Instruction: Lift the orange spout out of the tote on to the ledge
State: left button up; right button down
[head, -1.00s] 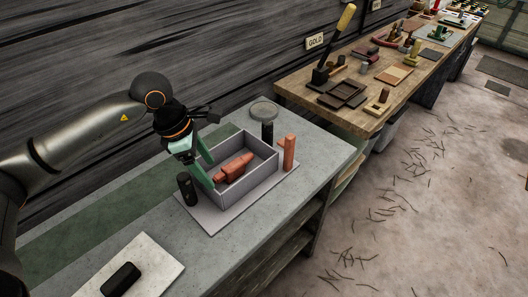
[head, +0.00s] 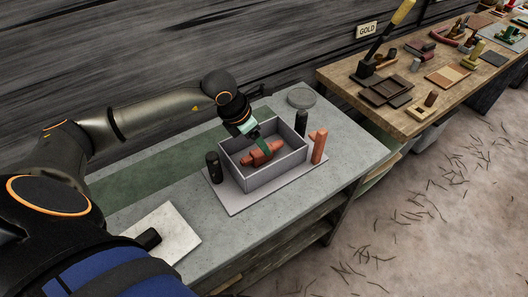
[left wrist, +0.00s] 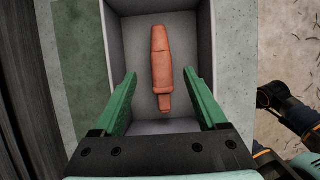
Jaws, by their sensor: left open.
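The orange spout (head: 276,147) lies inside the grey open tote (head: 277,174) on the bench; it also shows in the left wrist view (left wrist: 161,55), lengthwise on the tote floor. My left gripper (head: 261,147) is over the tote with its green fingers pointing down at the spout. In the left wrist view the open fingers (left wrist: 160,78) stand apart on either side of the spout's lower part, with clear gaps. Whether they have reached its height I cannot tell. My right gripper is not visible. I cannot tell which surface is the ledge.
The tote stands on a thin grey slab (head: 237,203). A dark cylinder (head: 213,167) stands left of it, another (head: 301,122) behind it, and an orange upright piece (head: 319,146) to its right. A round grey disc (head: 301,98) lies at the back.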

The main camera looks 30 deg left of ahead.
aim_at(262, 155)
pick_arm(q)
jog(key=p+x, duration=0.1)
jog(key=x, duration=0.4)
jog(key=shift+d, duration=0.1)
jog(key=shift+c, duration=0.2)
grip_shut()
dwell(0.5)
